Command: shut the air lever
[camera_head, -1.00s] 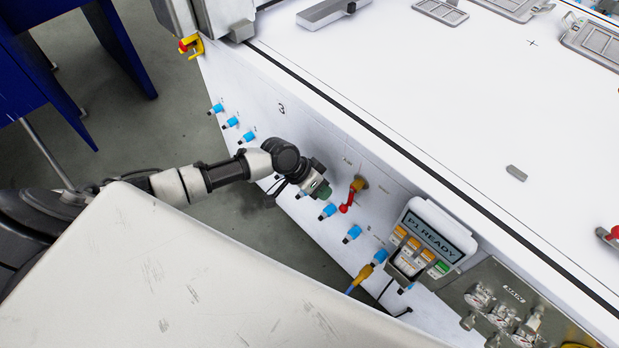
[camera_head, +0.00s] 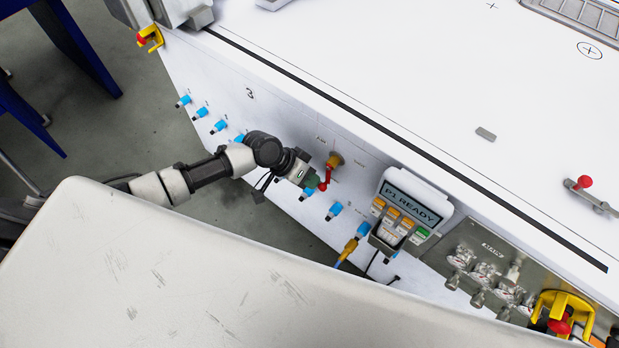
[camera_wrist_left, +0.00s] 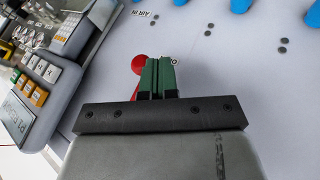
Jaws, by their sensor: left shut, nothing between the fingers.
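The air lever (camera_head: 327,172) has a brass valve body and a red handle on the white front panel of the machine. Its handle hangs down from the brass body in the head view. My left gripper (camera_head: 309,187) is at the left side of the red handle, close to it. In the left wrist view, the shut green fingers (camera_wrist_left: 158,76) stand next to the red handle's ball end (camera_wrist_left: 139,64), with nothing between them. I cannot tell whether they touch it. The fingers hide part of the handle. My right gripper is not in view.
A handheld panel reading "P1 READY" (camera_head: 411,208) hangs right of the lever. Gauges and valves (camera_head: 487,273) sit further right. My own pale body fills the lower left.

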